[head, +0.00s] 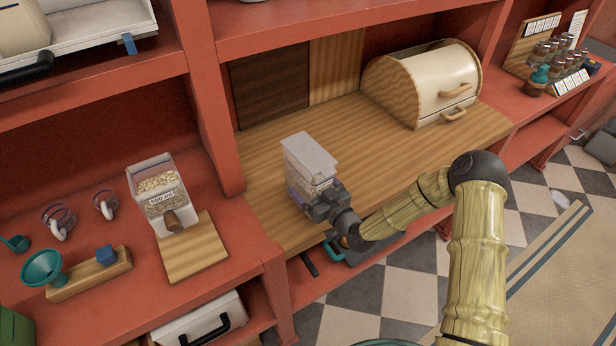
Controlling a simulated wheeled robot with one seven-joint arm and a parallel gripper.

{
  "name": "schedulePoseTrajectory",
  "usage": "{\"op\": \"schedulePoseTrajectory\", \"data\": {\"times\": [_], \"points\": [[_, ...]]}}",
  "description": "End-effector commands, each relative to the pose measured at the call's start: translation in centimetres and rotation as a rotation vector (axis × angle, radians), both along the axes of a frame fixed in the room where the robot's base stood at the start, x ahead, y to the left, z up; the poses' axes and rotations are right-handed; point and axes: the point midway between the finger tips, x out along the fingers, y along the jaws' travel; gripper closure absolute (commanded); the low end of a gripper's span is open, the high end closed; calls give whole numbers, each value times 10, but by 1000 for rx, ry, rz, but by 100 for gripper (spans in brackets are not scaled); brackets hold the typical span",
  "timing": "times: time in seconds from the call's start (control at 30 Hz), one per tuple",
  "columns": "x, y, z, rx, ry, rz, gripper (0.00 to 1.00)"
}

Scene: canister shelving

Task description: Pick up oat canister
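A clear, box-shaped canister (308,160) with a pale translucent top stands at the left part of the wooden counter board. Something brownish shows low inside it, but I cannot read a label. My gripper (322,203) is at the canister's lower front right side, touching it or very close. The fingers are partly hidden against the canister, so I cannot tell whether they are closed on it. I cannot tell whether the canister's base rests on the board.
A dispenser (158,190) with pale flakes and a "500 ml" label stands left, behind a small wooden board (192,250). A bread box (425,85) stands at the back right. A red upright post (208,100) is left of the canister. The board's middle is clear.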

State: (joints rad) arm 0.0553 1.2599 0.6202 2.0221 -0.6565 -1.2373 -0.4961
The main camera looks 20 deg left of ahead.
Motion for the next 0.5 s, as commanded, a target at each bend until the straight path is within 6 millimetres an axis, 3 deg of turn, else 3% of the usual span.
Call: {"op": "schedulePoseTrajectory", "data": {"times": [0.4, 0.5], "points": [[0, -1, 0, -1, -1, 0, 6], [0, -1, 0, -1, -1, 0, 26]]}}
